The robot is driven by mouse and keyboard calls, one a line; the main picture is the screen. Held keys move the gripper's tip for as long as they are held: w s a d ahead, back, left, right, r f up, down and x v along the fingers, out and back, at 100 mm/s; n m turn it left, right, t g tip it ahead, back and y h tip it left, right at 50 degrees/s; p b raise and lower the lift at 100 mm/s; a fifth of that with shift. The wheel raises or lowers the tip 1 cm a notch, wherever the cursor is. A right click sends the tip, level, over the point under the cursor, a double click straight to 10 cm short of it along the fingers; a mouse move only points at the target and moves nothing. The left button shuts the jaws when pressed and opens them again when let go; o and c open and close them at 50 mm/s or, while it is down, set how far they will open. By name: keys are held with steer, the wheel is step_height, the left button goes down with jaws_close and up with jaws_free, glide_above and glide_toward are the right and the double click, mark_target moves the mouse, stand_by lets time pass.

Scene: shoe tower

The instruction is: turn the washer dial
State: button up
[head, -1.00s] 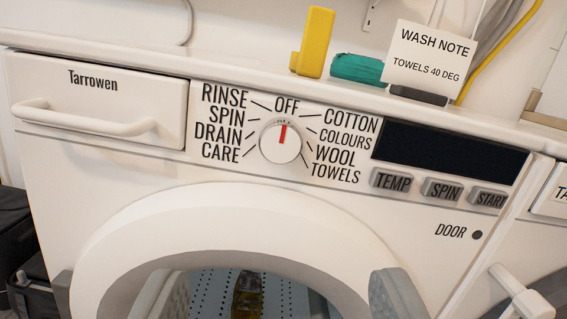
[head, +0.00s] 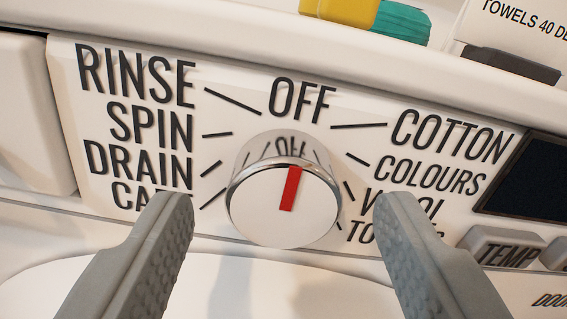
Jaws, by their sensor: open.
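The washer dial (head: 262,206) is a round white knob with a shiny rim and a red pointer mark. The red mark (head: 291,188) points up toward OFF. Printed labels surround the dial: RINSE, SPIN, DRAIN and CARE on the left, COTTON, COLOURS, WOOL and TOWELS on the right. My gripper (head: 283,208) is open, with one grey finger at the lower left of the dial and one at the lower right. Gaps show between the dial and both fingers in the picture. The fingers partly hide CARE, WOOL and TOWELS.
The wash note card (head: 525,22) stands on the washer top, its upper part cut off. A yellow object (head: 340,10) and a teal object (head: 402,20) lie beside it. The dark display (head: 530,185) and TEMP button (head: 505,250) are right of the dial.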

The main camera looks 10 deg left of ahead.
steer(key=shift+w+a, duration=0.15)
steer(key=shift+w, duration=0.4)
steer(key=c, duration=1)
